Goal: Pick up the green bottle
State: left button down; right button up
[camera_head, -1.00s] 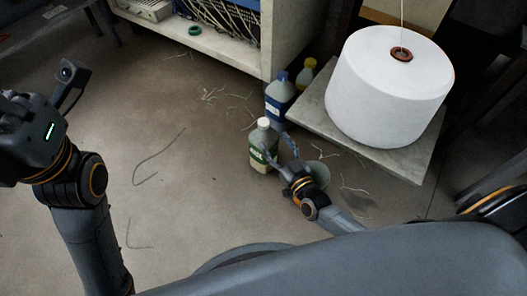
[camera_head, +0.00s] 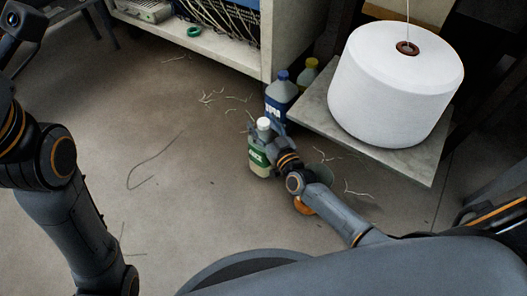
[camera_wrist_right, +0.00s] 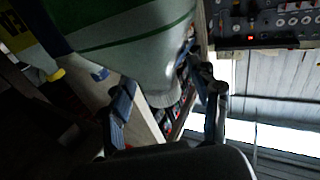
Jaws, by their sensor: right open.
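The green bottle (camera_head: 262,158), pale with a green label and a white cap, stands on the floor in the head view. My right gripper (camera_head: 268,136) is at its upper part, partly covering its right side. In the right wrist view the bottle (camera_wrist_right: 140,35) is large and close, its cap end between the two open fingers of the right gripper (camera_wrist_right: 168,103). I cannot tell whether the fingers touch it. Only part of my left gripper (camera_head: 18,20) shows at the top left corner, far from the bottle; its jaw state is unclear.
A blue bottle (camera_head: 280,92) and a yellow-capped bottle (camera_head: 308,72) stand just behind. A low platform (camera_head: 405,168) with a big white spool (camera_head: 395,85) is at the right. A shelf unit (camera_head: 230,55) stands behind. The floor at left is mostly clear, with loose threads.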

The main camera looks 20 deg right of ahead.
grip_shut()
jog(key=shift+r, duration=0.1)
jog(key=shift+r, duration=0.1)
